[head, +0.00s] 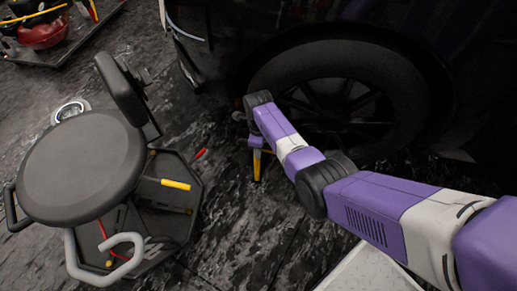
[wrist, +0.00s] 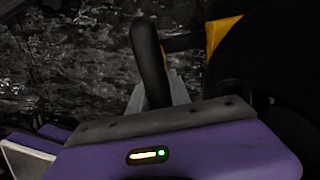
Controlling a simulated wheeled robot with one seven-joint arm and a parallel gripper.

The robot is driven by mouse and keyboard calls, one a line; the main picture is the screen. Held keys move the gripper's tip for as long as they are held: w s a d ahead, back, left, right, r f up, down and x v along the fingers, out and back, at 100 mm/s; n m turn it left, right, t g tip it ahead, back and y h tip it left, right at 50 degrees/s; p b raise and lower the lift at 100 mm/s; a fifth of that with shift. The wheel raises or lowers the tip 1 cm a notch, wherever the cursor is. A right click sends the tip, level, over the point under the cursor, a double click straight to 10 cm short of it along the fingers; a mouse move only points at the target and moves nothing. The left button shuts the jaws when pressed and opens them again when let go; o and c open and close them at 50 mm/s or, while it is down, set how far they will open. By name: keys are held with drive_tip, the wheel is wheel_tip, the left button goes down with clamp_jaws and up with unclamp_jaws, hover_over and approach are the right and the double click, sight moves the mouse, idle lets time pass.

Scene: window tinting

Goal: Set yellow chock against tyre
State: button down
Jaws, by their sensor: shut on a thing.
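The yellow chock (head: 257,166) shows as a narrow yellow piece with dark parts, below the end of my arm and just left of the black tyre (head: 345,95). My gripper (head: 257,142) is shut on it, mostly hidden by my wrist. In the wrist view, a yellow-orange part of the chock (wrist: 222,33) and a dark bar stand beyond the purple body of my gripper (wrist: 165,88). A large dark shape, apparently the tyre (wrist: 275,60), fills the right side. I cannot tell whether the chock touches the tyre or the floor.
A dark vehicle body overhangs the tyre. A black rolling stool (head: 80,165) with tools on its base stands at left. A red tool (head: 201,153) lies near it. A red machine (head: 42,33) is at the top left. Dark floor between stool and tyre is mostly clear.

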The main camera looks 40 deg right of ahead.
drive_tip(key=shift+w+f, duration=0.15)
drive_tip(key=c, duration=1.1)
unclamp_jaws()
wheel_tip(320, 180, up, 8)
drive_tip(key=p, duration=0.4)
drive_tip(key=shift+f, duration=0.15)
drive_tip(key=shift+s, duration=0.2)
